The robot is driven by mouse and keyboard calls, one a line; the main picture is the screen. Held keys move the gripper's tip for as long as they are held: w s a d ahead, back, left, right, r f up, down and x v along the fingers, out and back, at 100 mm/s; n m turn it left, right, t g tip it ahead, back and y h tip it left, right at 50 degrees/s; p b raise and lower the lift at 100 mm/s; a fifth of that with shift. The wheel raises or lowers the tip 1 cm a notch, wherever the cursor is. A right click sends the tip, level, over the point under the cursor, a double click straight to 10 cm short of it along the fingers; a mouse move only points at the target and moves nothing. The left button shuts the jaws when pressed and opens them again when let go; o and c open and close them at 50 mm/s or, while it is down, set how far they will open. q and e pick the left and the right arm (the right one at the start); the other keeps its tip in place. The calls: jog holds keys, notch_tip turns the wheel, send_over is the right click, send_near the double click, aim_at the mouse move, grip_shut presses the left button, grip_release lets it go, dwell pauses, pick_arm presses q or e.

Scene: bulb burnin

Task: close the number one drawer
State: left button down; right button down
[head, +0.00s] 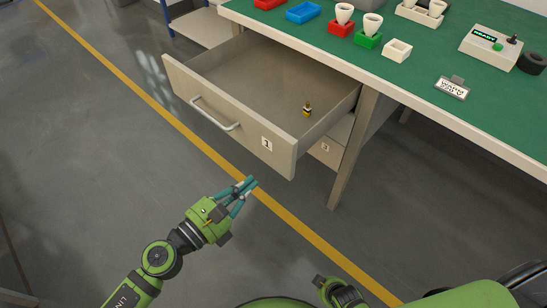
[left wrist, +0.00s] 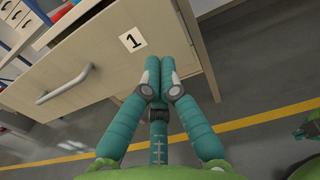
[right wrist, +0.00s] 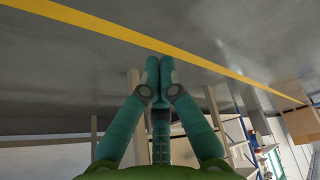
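The number one drawer (head: 228,122) is pulled out from under the green-topped bench. Its front carries a metal handle (head: 214,114) and a label with a 1 (head: 267,143). A small yellow and dark object (head: 307,109) stands inside it. My left gripper (head: 248,184) is in front of and below the drawer front, apart from it in the head view. In the left wrist view its fingers (left wrist: 158,65) are together, with the drawer front (left wrist: 90,65) and label behind them. My right gripper's fingers (right wrist: 160,62) are together and empty, over the floor.
The bench top (head: 415,75) holds blue, red and green trays, white cups and a control box (head: 490,47). A bench leg (head: 352,150) stands right of the drawer. The floor in front is clear, with a yellow line (head: 190,138).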

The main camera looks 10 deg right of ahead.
aim_at(282, 155)
pick_arm(q)
jog(key=p+x, duration=0.1)
jog(key=x, duration=0.8)
pick_arm(e)
jog(key=shift+w+d+t, duration=0.15)
jog(key=shift+d+t, duration=0.1)
jog(key=shift+t, duration=0.15)
